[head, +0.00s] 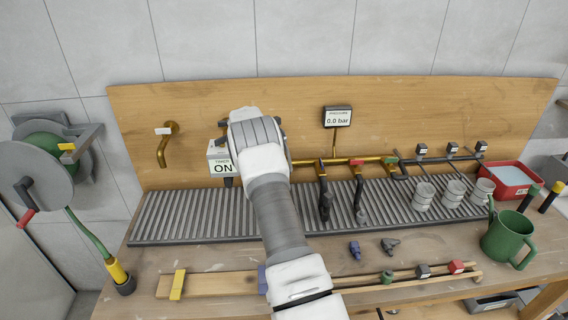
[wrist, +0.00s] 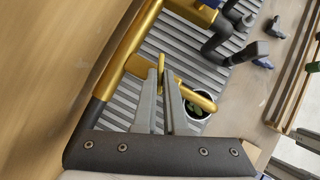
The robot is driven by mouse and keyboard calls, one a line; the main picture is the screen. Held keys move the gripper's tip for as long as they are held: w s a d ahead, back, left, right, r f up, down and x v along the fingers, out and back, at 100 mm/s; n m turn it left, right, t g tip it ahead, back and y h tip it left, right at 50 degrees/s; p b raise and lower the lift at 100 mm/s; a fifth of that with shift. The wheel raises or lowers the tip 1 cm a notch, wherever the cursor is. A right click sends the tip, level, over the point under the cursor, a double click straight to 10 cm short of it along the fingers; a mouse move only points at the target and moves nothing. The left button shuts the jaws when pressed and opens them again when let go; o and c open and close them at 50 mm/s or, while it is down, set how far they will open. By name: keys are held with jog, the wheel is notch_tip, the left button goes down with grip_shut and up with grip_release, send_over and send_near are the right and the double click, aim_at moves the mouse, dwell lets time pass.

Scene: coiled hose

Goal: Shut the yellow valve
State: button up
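In the wrist view, the yellow valve's narrow handle (wrist: 162,68) sits at a brass branch pipe, between the two fingertips of my gripper (wrist: 163,84). The fingers stand close on either side of it. I cannot tell whether they press on it or leave a slim gap. A brass stub (wrist: 198,101) continues to the right of the fingers, above a round pot with green in it (wrist: 198,104). In the head view, my arm covers the yellow valve and my fingertips.
A blue valve (wrist: 211,3) lies farther along the brass pipe (wrist: 128,46). A red valve handle (head: 356,162) and a green one (head: 389,160) are to the right. A sign (head: 224,166) reads ON; the gauge (head: 338,117) reads 0.0 bar.

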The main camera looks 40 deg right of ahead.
jog(key=o, duration=0.3)
jog(key=shift+r, duration=0.1)
jog(key=shift+r+p, duration=2.45)
jog(key=shift+r, duration=1)
